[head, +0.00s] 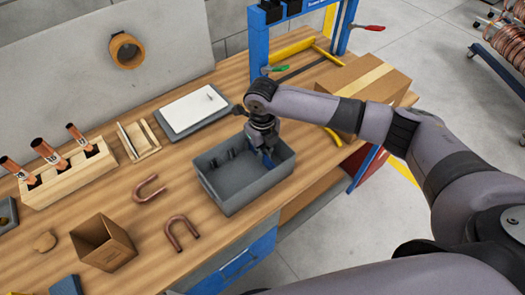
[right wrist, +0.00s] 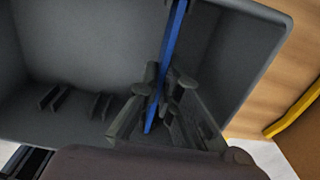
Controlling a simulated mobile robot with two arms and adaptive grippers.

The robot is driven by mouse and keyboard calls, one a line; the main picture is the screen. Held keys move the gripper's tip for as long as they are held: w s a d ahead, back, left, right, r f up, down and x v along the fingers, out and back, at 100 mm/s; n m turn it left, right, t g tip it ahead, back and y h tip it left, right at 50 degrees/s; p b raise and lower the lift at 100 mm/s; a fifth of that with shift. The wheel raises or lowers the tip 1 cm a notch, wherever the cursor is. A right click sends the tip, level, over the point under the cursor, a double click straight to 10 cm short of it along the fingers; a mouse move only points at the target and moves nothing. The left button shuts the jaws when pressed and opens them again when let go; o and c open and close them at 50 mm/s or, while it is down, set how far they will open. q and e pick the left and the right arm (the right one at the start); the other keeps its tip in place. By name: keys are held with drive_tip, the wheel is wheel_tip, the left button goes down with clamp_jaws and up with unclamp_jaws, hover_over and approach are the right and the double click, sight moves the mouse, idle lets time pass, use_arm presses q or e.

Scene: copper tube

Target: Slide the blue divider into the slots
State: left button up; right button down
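The grey bin (head: 238,188) stands on the wooden bench near its front edge, open side up. Short paired ribs forming slots (right wrist: 100,106) show on one inner wall in the right wrist view. The blue divider (right wrist: 172,45) is seen nearly edge-on inside the bin, between the fingers of my right gripper (right wrist: 164,88), which look closed on it. In the head view my right gripper (head: 266,145) reaches down into the bin's right end, with a bit of the blue divider (head: 268,159) below it. The divider's lower edge and the slots near it are partly hidden by the fingers. My left gripper is not in view.
Two copper U-bends (head: 181,234) lie left of the bin. An open cardboard box (head: 104,243), a wooden block with copper tubes (head: 68,174) and a clipboard (head: 194,110) are farther left and behind. A large carton (head: 364,84) stands behind right.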

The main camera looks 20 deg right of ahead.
drive_tip(key=shift+f, duration=0.5)
drive_tip(key=c, duration=1.7)
unclamp_jaws()
drive_tip(key=shift+r, duration=0.15)
wheel_tip(320, 180, up, 12)
drive_tip(key=shift+f, duration=0.1)
drive_tip(key=shift+f, duration=0.1)
